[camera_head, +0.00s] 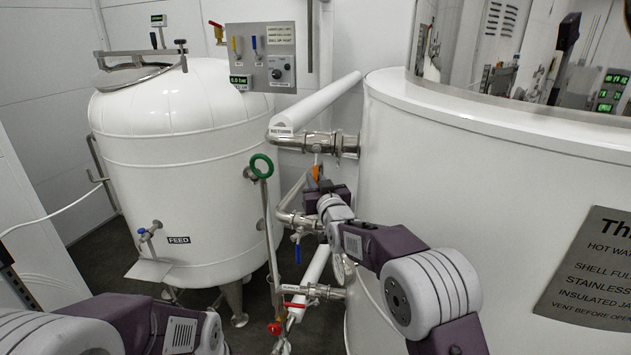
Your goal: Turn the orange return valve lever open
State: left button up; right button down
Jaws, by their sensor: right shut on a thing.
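The orange return valve lever (315,172) shows as a small orange piece hanging below the steel pipe marked RETURN (281,132), between the white tank and the large white vessel. My right gripper (317,186) is at the lever, shut on it. The dark gripper body and wrist hide the lever's lower part, and the fingertips are hard to make out. My left arm shows at the lower left, but its gripper is not in view.
The FEED tank (165,150) stands at left and the large white vessel (480,180) at right. A green ring handle (261,166), a blue lever (298,252) and a red lever (293,305) are close by. Pipes crowd the gap.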

jog(key=shift+f, duration=0.3)
dwell(0.5)
